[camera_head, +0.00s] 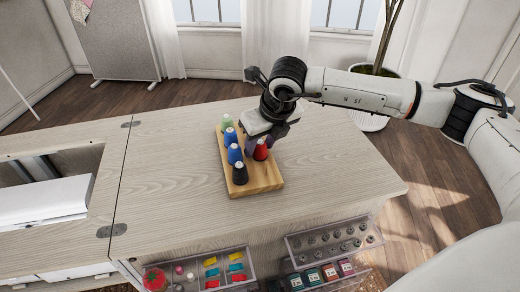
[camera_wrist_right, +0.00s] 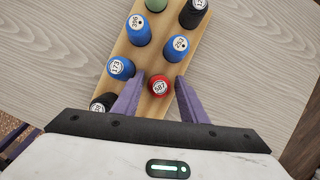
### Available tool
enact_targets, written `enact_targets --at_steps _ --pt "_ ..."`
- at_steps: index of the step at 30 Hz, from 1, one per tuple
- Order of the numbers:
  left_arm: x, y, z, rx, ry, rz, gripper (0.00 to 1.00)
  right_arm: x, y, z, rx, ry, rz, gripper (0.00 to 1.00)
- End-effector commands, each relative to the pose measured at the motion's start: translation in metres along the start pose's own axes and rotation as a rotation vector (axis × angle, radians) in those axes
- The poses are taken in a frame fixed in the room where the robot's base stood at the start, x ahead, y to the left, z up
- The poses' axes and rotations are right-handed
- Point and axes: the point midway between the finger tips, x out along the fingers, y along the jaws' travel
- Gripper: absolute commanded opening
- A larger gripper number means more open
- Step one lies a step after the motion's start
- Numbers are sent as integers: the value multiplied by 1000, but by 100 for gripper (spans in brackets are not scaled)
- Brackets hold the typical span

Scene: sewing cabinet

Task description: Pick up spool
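A wooden spool board (camera_head: 265,183) on the cabinet top holds several cone-shaped spools. A red spool (camera_head: 261,151) stands on its right side; in the right wrist view the red spool (camera_wrist_right: 158,87) is labelled 587. My right gripper (camera_head: 268,140) is over the board, pointing down. In the right wrist view its purple fingers (camera_wrist_right: 160,92) are open, one on each side of the red spool, with a small gap showing on both sides. Blue spools (camera_head: 234,155), a green spool (camera_head: 228,121) and a black spool (camera_head: 240,174) stand nearby. My left gripper is not in view.
The wooden cabinet top (camera_head: 330,170) is clear right and left of the board. Below the front edge are a clear tray of bobbins (camera_head: 335,240) and a tray with colored clips (camera_head: 215,270). A white machine (camera_head: 45,203) sits in the recess at left.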

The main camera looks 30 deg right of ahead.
Motion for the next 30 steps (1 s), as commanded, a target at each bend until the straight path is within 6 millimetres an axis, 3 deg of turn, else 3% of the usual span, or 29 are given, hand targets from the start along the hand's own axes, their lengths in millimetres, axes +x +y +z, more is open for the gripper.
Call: enact_targets --at_steps 1,6,16,30 --pt "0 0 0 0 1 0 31 0 0 0 0 0 0 34" --pt "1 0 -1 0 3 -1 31 0 0 0 0 0 0 8" --pt "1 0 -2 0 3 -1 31 -9 0 4 0 -2 1 8" --pt "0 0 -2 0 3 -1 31 -85 1 36 -1 -2 1 8"
